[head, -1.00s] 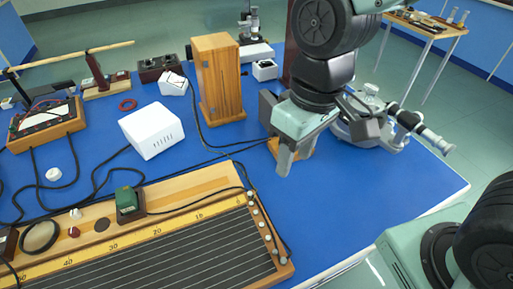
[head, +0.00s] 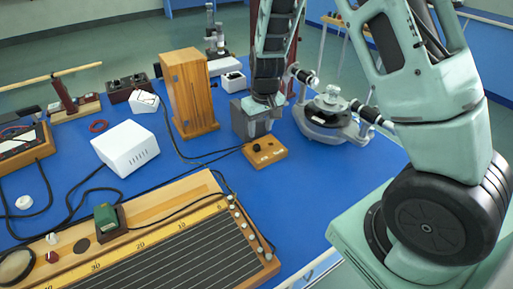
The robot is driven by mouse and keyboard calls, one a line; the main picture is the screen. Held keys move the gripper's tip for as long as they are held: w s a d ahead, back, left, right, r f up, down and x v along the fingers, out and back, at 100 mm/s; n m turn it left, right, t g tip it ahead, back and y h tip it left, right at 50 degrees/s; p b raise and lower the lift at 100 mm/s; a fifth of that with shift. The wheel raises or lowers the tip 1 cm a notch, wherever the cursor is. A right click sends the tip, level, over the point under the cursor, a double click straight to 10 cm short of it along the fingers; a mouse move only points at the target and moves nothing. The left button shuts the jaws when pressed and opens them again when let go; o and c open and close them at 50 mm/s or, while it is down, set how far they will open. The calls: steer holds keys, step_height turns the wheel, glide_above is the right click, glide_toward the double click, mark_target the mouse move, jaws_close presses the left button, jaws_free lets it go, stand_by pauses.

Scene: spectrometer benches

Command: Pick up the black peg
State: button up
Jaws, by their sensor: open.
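A small wooden block (head: 268,157) lies on the blue bench. A small black peg (head: 257,147) stands near its back left corner; its lower part is not visible. My gripper (head: 258,131) is open and points down just behind and above the peg. One finger is partly hidden, and the gap between gripper and peg is hard to judge. Nothing shows between the fingers.
A tall wooden box (head: 188,92) stands to the left of my gripper. A grey spectrometer (head: 328,118) stands to the right. A white box (head: 126,149) and a long wired board (head: 165,243) lie to the left and in front.

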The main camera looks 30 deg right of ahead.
mark_target(257, 145)
steer(key=shift+w+a+f+p, duration=0.1)
steer(key=shift+w+f+p, duration=0.1)
steer(key=shift+f, duration=1.05)
steer(key=shift+w+a+f+p, duration=0.1)
steer(key=shift+w+f+p, duration=0.15)
steer(key=shift+f, duration=1.05)
steer(key=shift+w+f+p, duration=0.2)
steer(key=shift+f, duration=1.05)
jaws_close()
